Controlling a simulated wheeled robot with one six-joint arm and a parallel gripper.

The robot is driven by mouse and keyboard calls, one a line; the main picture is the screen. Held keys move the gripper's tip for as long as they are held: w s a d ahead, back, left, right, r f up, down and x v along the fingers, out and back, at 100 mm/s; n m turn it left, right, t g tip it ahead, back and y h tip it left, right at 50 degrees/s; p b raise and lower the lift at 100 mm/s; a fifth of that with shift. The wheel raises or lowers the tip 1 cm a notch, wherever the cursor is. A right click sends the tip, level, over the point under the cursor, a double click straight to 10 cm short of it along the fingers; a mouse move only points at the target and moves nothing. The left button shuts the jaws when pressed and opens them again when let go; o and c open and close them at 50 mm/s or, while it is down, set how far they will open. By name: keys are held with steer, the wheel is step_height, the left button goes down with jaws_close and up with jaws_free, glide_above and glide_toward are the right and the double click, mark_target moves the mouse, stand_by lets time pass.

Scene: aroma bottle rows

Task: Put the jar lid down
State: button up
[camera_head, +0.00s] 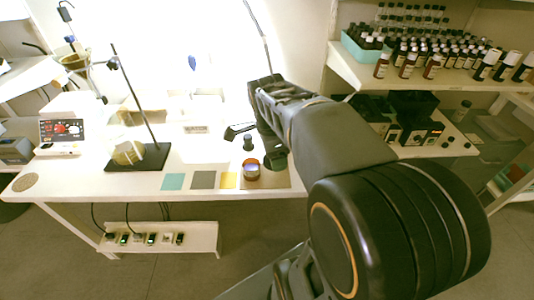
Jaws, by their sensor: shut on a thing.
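My gripper (272,155) is at the end of my dark arm, over the right front part of the white table. It is shut on the jar lid, which is small, dark and hard to tell apart from the fingers. A round jar (251,171) with orange and blue colours stands on a brown mat (276,181), just left of and below the gripper. A small dark upright piece (248,142) shows behind the jar.
Teal (173,182), grey (204,180) and yellow (228,181) squares lie along the front edge of the table (70,182). A stand with a dark base (138,160) is at left. Shelves of dark bottles (407,64) are at right.

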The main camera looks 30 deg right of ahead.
steer(key=shift+s+d+r+m+p, duration=0.15)
steer(key=shift+s+d+r+p, duration=0.1)
steer(key=shift+s+r+p, duration=0.25)
steer(key=shift+s+d+r+m+p, duration=0.15)
steer(key=shift+s+d+r+p, duration=0.1)
steer(key=shift+s+r+p, duration=0.25)
steer(key=s+f+n+p, duration=0.1)
steer(key=s+f+p, duration=0.1)
steer(key=p, duration=0.1)
steer(key=n+t, duration=0.1)
steer(key=n, duration=1.2)
glide_above(278, 175)
steer(key=s, duration=0.1)
steer(key=f, duration=1.4)
steer(key=shift+a+f+p, duration=0.25)
steer(key=shift+f+p, duration=0.1)
steer(key=shift+p, duration=0.05)
steer(key=shift+w+d+f, duration=0.15)
steer(key=shift+w+f, duration=0.05)
steer(key=shift+f, duration=1.75)
